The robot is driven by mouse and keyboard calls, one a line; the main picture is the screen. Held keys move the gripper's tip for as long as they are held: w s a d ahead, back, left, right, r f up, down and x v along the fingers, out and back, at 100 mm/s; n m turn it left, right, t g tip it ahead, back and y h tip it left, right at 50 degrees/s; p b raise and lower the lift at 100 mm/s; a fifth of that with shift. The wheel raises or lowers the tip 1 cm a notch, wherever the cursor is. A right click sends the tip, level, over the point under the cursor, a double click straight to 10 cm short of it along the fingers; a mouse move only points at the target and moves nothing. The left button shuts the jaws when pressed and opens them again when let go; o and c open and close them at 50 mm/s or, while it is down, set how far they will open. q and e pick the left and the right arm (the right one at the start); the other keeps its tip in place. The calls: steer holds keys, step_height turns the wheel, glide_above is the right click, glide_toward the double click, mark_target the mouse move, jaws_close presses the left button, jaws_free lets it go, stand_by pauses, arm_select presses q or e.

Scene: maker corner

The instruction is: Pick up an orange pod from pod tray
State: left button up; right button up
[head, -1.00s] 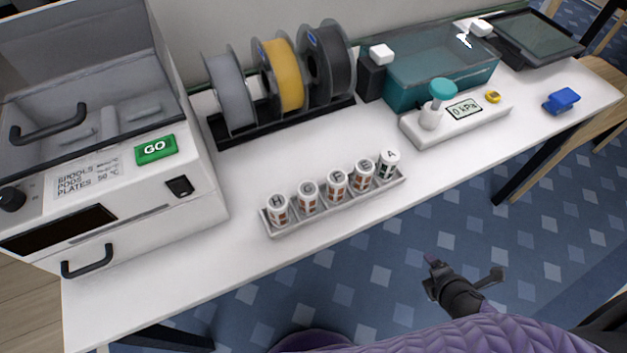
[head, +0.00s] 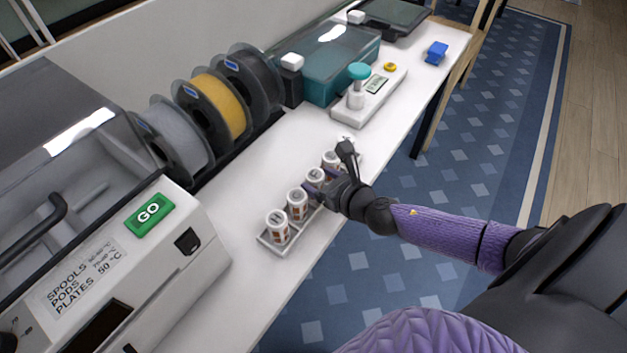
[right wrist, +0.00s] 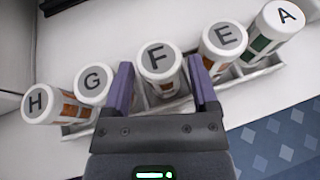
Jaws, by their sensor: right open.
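The pod tray (head: 264,241) is a grey rack on the white table, holding a row of white-lidded pods lettered H, G, F, E and A. In the right wrist view, pods H (right wrist: 62,107), G (right wrist: 96,86) and F (right wrist: 160,72) show orange-brown bands; pod A (right wrist: 267,36) shows green. Pod E (right wrist: 223,44) stands between F and A, its band partly hidden. My right gripper (head: 328,172) is over the tray; in its wrist view its open purple fingers (right wrist: 161,72) lie either side of pod F, with no grip visible. My left gripper is out of view.
A white machine with a green GO button (head: 150,214) stands left of the tray. Filament spools (head: 217,103) stand behind it. A pump scale (head: 369,96), teal bin (head: 335,66) and blue block (head: 436,53) are farther along. Bare table lies between tray and spools.

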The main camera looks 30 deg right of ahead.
steer(key=x, duration=0.2)
steer(key=shift+w+a+f, duration=0.1)
steer(key=shift+w+f, duration=0.05)
steer(key=shift+w, duration=0.15)
jaws_close()
